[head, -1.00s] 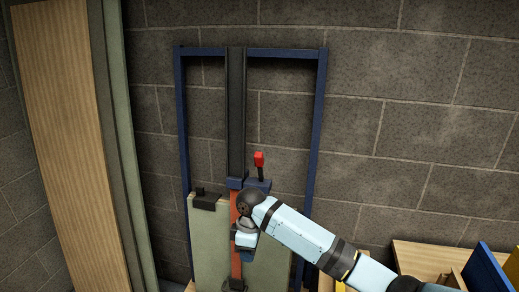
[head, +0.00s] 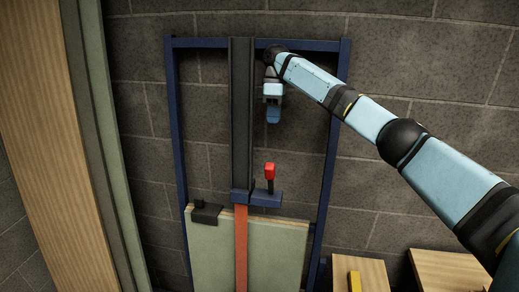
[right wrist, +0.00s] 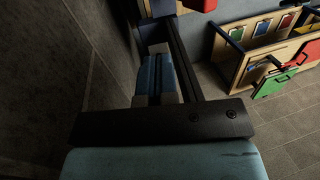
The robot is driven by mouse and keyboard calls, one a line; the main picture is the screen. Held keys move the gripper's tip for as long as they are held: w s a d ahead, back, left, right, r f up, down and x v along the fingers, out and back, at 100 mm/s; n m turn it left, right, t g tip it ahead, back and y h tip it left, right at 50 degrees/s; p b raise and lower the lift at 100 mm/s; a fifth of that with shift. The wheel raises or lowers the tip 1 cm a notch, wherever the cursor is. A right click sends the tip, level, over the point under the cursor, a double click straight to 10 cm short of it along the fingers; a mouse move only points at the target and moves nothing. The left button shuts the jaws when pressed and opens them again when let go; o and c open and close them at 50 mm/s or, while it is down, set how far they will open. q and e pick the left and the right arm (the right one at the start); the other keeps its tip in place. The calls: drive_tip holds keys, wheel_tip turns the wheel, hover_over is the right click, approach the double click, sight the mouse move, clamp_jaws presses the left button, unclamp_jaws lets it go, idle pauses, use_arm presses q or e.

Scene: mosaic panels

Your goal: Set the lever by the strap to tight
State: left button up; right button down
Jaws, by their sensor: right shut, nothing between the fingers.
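The lever has a red knob (head: 270,171) on a short black stem, which stands upright on a blue bracket (head: 262,199). The orange-red strap (head: 241,245) runs down from this bracket over a pale green panel (head: 278,250). My right gripper (head: 274,117) points down above the red knob, clear of it, with its fingers shut and empty. In the right wrist view its blue fingers (right wrist: 154,78) show close together, and a red piece, likely the knob, is cut off at the top edge. My left gripper is out of view.
A blue frame (head: 335,130) with a dark upright rail (head: 242,115) stands against the stone block wall. A black clip (head: 206,213) sits on the panel's top edge. Wooden boxes (head: 362,272) are low right. The right wrist view shows a rack (right wrist: 240,62) with coloured panels.

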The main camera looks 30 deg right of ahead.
drive_tip(key=p, duration=0.3)
hover_over(271, 179)
drive_tip(key=w+d, duration=0.2)
drive_tip(key=w, duration=0.2)
drive_tip(key=x, duration=0.3)
drive_tip(key=w+x, duration=0.1)
drive_tip(key=x, duration=0.2)
drive_tip(key=d+x, duration=0.1)
drive_tip(key=x, duration=0.3)
drive_tip(key=shift+w+f, duration=0.2)
drive_tip(key=shift+f, duration=0.15)
drive_tip(key=shift+a, duration=0.1)
